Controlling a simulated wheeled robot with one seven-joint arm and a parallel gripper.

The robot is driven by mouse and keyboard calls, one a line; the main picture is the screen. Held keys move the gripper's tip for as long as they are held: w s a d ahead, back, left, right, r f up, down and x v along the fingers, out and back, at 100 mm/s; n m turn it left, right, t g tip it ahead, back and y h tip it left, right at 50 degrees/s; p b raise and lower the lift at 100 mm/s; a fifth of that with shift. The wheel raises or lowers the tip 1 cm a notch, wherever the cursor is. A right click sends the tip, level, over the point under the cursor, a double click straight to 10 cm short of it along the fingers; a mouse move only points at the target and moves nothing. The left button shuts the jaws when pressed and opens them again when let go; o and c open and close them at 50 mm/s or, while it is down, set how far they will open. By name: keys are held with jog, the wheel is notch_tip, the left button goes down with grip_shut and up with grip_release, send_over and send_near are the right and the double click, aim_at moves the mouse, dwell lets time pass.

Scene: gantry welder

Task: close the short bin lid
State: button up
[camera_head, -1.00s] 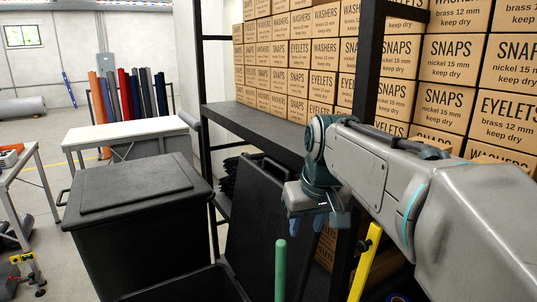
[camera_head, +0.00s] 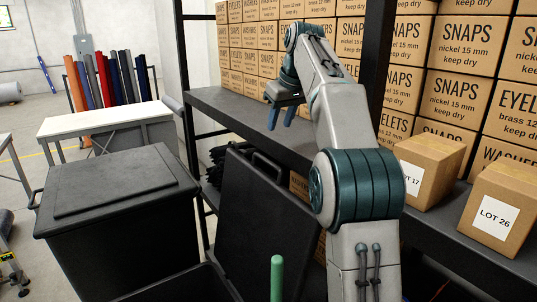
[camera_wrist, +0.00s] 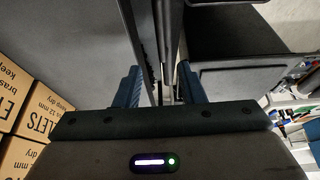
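The short bin (camera_head: 190,287) is a dark open box at the bottom of the head view, mostly cut off by the frame edge. Its black lid (camera_head: 262,225) stands raised behind it, leaning back towards the shelf, with a handle (camera_head: 268,168) on its upper edge. My gripper (camera_head: 281,117) is above the lid, in front of the shelf board, with two blue fingers pointing down. The fingers are apart with nothing between them. In the wrist view, the fingers flank a gap at my gripper (camera_wrist: 160,88); the lid cannot be clearly made out there.
A taller black bin (camera_head: 120,245) with its lid shut stands at left. A dark shelf board (camera_head: 230,113) with stacked cartons (camera_head: 465,95) runs behind. A black post (camera_head: 378,60) and a green rod (camera_head: 277,278) stand near my arm. A white table (camera_head: 105,120) is behind.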

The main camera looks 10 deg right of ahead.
aim_at(268, 160)
jog(key=x, duration=1.3)
jog(key=shift+f, duration=0.1)
grip_shut()
